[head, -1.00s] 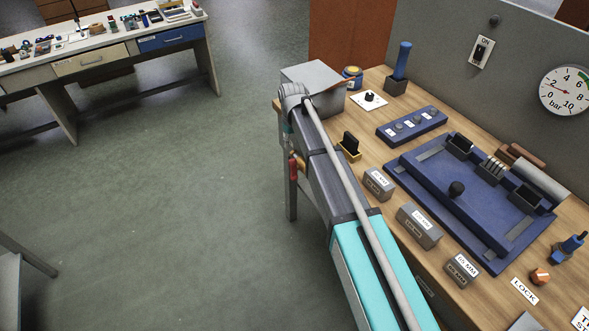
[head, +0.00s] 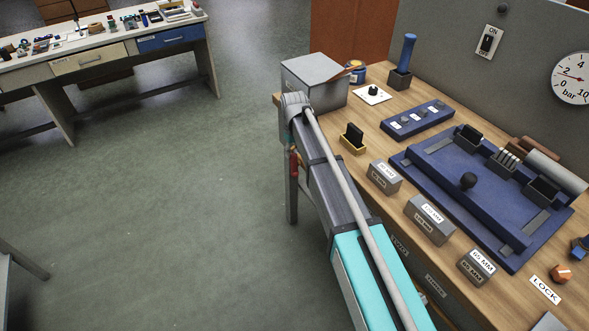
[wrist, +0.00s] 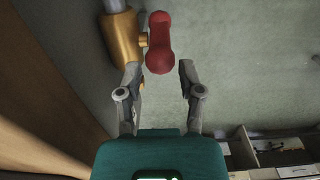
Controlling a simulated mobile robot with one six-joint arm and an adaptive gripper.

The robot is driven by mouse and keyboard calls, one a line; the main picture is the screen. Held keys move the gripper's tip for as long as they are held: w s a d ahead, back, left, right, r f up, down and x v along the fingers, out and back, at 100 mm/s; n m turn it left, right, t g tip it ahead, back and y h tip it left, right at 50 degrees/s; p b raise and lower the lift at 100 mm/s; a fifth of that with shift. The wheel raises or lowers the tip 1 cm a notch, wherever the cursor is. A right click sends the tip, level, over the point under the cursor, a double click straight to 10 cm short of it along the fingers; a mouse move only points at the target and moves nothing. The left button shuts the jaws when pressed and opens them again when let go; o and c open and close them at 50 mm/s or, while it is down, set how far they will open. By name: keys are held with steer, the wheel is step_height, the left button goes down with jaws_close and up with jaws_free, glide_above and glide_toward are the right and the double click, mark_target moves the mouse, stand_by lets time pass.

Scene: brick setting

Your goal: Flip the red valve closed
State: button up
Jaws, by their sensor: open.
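The red valve handle (wrist: 159,45) shows at the top centre of the wrist view, joined at its left to a brass valve body (wrist: 122,40) on a grey pipe. My gripper (wrist: 161,72) is open, its two fingers apart below the handle in the picture. The handle's lower end appears between the fingertips, with gaps at the sides; I cannot tell its depth between them. In the head view a small part of the red handle (head: 294,165) shows beside the bench leg, left of my arm. My gripper is hidden there.
The wooden workbench (head: 375,115) stands at right with a blue fixture (head: 450,165), grey labelled blocks (head: 430,220) and a grey box (head: 315,80). A pressure gauge (head: 575,80) is on the back panel. Another bench (head: 100,65) stands far left. The floor between is clear.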

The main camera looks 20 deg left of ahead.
mark_target(294, 160)
steer(key=shift+f+b, duration=3.05)
steer(key=shift+f, duration=0.3)
jaws_close()
